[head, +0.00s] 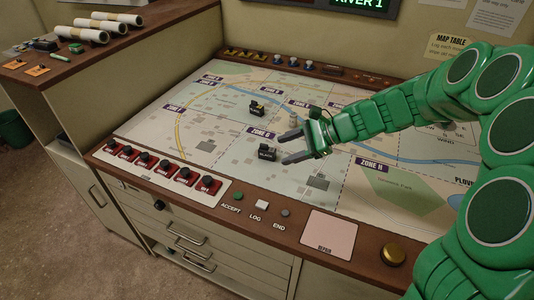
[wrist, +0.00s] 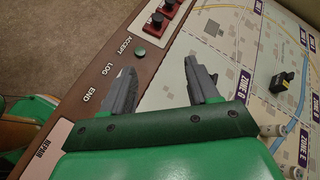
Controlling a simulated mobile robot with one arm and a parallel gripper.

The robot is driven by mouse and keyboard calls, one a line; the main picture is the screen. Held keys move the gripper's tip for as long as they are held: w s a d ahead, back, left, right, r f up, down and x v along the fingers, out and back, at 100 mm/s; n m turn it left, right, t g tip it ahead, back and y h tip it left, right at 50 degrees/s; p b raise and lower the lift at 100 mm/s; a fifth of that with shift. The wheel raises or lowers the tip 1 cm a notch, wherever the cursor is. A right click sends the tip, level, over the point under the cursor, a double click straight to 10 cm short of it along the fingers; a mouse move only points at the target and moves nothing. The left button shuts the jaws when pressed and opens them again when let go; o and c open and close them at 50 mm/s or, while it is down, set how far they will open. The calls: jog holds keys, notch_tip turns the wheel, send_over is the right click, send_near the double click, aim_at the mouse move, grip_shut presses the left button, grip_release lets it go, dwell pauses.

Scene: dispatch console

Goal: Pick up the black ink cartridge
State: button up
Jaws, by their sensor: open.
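A small black block with pale lettering on its front, which looks like the black ink cartridge (head: 267,153), stands on the map below the Zone G label in the head view. A second black block with yellow on it (head: 257,108) stands farther back; it also shows at the right of the wrist view (wrist: 283,81). My gripper (head: 284,147) is open and empty, its fingertips just to the right of the lettered block. In the wrist view my gripper (wrist: 160,80) shows only map between its fingers, and I cannot make out the lettered block there.
Several red switch blocks (head: 164,168) line the front left edge of the console. Accept, log and end buttons (head: 261,205), a pink pad (head: 329,234) and a brass button (head: 393,254) follow to the right. White rolls (head: 82,35) lie on the raised left shelf.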

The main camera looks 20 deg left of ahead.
aim_at(268, 149)
jog(key=w+a+f+m+y, duration=0.1)
jog(key=w+a+f+m, duration=0.1)
jog(key=w+f, duration=0.2)
jog(key=w+a+f+m+t, duration=0.1)
jog(key=w+a+f+m, duration=0.1)
jog(key=w+f+m, duration=0.1)
jog(key=w+a+f+m+t+y, duration=0.1)
jog(key=w+a+f+m, duration=0.1)
jog(key=w+f, duration=0.2)
jog(key=shift+w+a+f+y, duration=0.1)
jog(key=shift+w+f+y, duration=0.25)
jog(key=shift+w, duration=0.25)
jog(key=shift+s+x, duration=0.2)
jog(key=shift+x, duration=3.75)
jog(key=shift+f, duration=0.1)
jog(key=c, duration=1.1)
jog(key=shift+o, duration=0.2)
